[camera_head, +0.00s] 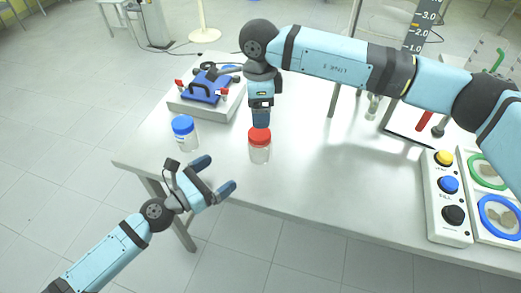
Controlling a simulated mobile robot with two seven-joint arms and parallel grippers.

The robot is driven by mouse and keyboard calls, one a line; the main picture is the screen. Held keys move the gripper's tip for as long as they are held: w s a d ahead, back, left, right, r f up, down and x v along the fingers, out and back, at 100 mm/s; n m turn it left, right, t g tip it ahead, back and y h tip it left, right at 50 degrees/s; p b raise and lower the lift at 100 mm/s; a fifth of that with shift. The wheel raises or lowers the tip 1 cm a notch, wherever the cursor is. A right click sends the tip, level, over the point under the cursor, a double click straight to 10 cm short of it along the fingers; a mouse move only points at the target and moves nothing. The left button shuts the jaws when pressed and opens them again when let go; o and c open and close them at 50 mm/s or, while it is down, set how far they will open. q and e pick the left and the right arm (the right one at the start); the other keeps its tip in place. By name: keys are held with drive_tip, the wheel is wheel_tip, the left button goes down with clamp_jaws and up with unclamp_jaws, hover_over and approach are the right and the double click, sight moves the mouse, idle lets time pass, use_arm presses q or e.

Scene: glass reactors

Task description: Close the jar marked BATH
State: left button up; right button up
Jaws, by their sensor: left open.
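A clear jar (260,153) with a red lid (259,135) stands upright near the table's front edge. Another clear jar (186,143) with a blue lid (183,125) stands to its left. I cannot read a BATH mark on either jar. My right gripper (261,119) points down directly over the red lid, at or just above it; its fingers overlap, so its opening is hidden. My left gripper (215,176) is open and empty, in front of the table edge, below and between the two jars.
A white device with a blue clamp (203,87) stands behind the jars. A button box (447,197) with yellow, blue and black buttons and a panel with green and blue rings (498,216) are at the right. Glassware stands at the back right. The front middle of the table is clear.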

sight(250, 151)
idle(0.3)
use_arm(q)
drive_tip(key=x, duration=1.3)
drive_tip(key=shift+w+d, duration=0.25)
drive_tip(key=shift+d, duration=0.05)
drive_tip(key=c, duration=1.8)
use_arm(e)
drive_tip(key=n, duration=1.1)
drive_tip(key=shift+n, duration=0.3)
drive_tip(key=n, duration=1.1)
